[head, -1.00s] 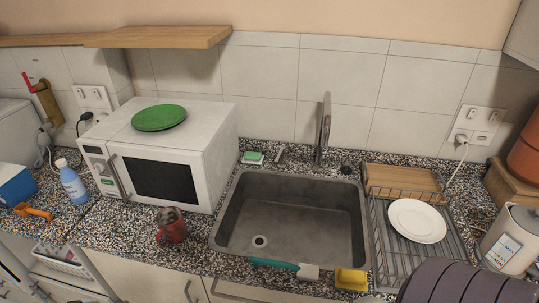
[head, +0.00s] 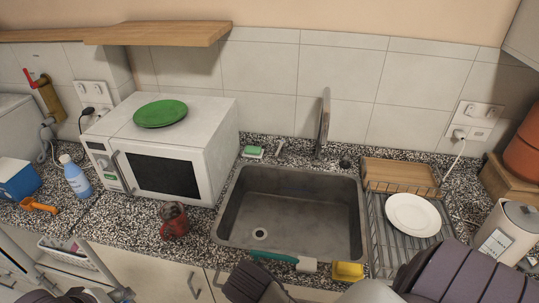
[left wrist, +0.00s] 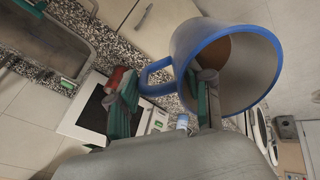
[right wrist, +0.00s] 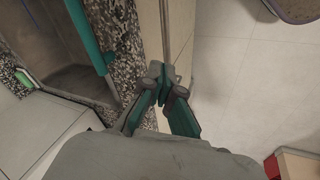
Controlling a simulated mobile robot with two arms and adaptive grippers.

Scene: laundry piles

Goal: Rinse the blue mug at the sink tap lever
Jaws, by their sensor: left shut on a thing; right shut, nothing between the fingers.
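The blue mug (left wrist: 247,65) is large in the left wrist view, white inside with a brown patch. My left gripper (left wrist: 165,90) is shut on it, with the fingers at the handle side; the exact contact is partly hidden. The mug does not show in the head view. The sink (head: 290,205) is a grey basin with an upright tap (head: 323,125) behind it. A small metal lever (head: 280,147) stands left of the tap. My right gripper (right wrist: 165,88) is shut and empty, in front of the counter edge.
A microwave (head: 165,150) is left; a dish rack (head: 388,250) with a plate is right. The basin is empty.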

